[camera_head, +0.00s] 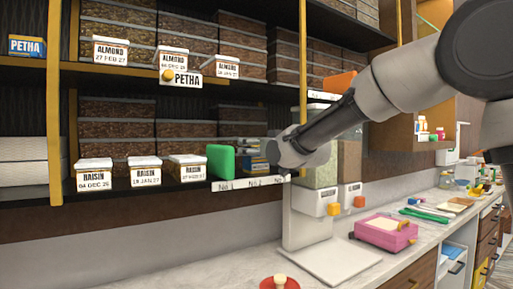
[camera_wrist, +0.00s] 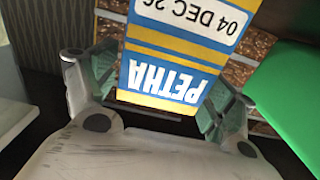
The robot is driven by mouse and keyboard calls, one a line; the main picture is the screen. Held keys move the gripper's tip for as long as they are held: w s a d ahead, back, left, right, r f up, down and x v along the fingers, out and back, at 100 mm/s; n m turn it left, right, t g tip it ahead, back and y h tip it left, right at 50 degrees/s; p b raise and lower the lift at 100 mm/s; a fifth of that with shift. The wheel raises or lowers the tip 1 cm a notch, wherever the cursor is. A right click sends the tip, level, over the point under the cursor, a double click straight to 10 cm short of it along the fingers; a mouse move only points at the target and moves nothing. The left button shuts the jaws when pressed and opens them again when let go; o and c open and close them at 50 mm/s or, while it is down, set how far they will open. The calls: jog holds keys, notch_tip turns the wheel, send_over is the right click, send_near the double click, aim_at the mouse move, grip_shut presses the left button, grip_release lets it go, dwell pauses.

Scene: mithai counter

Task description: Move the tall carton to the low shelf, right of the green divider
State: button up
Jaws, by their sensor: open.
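The tall carton (camera_wrist: 165,75), blue and yellow with PETHA lettering and a white date label, appears upside down between my fingers in the wrist view. In the head view a partly hidden blue and yellow patch (camera_head: 254,161) shows on the low shelf, just right of the green divider (camera_head: 220,162). The divider also fills the right side of the wrist view (camera_wrist: 290,95). My gripper (camera_wrist: 165,88) is open, with one finger on each side of the carton. In the head view my wrist hides the fingertips.
White-lidded RAISIN boxes (camera_head: 145,171) stand on the low shelf (camera_head: 120,192) left of the divider. ALMOND boxes (camera_head: 110,49) and a blue PETHA box (camera_head: 27,46) are on the shelf above. A scale (camera_head: 330,262) and pink box (camera_head: 385,234) are on the counter below.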

jog(key=v, duration=1.2)
jog(key=s+d+f+m+g+h, duration=0.2)
jog(key=s+d+f+h, duration=0.3)
jog(key=d, duration=0.6)
jog(key=s+d+f+m+g+h, duration=0.2)
jog(key=s+d+f, duration=0.4)
jog(key=d, duration=0.5)
jog(key=s+d+f+m+g+h, duration=0.1)
jog(key=s+d+f+g, duration=0.2)
jog(key=s, duration=0.6)
jog(key=s+d+f+m+g+h, duration=0.1)
jog(key=s+d+f+g+h, duration=0.1)
jog(key=s+d+f, duration=0.5)
jog(key=s+f+g, duration=0.1)
jog(key=s, duration=0.2)
jog(key=shift+s+d+f+m+g, duration=0.2)
jog(key=shift+s+d+m+g, duration=0.05)
jog(key=shift+d+m+g, duration=0.15)
jog(key=shift+c, duration=0.4)
